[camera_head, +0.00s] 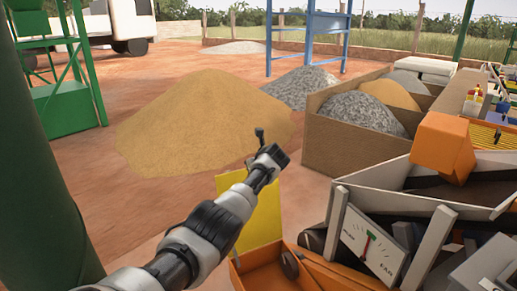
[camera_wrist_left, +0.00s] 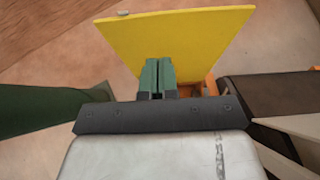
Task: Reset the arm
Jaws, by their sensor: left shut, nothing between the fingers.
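My left arm reaches in from the bottom of the head view, and its gripper end (camera_head: 266,166) is raised above the yellow panel (camera_head: 262,212). In the left wrist view the two green fingers of my left gripper (camera_wrist_left: 158,66) are together with nothing between them. The yellow panel (camera_wrist_left: 180,35) lies just beyond the fingertips there; I cannot tell whether they touch it. My right gripper is in neither view.
An orange machine with a dial gauge (camera_head: 368,243) stands at the lower right, with an orange box (camera_head: 443,146) above it. A walled bin (camera_head: 345,148) holds gravel. A sand pile (camera_head: 200,120) lies beyond my arm. A green post (camera_head: 35,170) stands at left.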

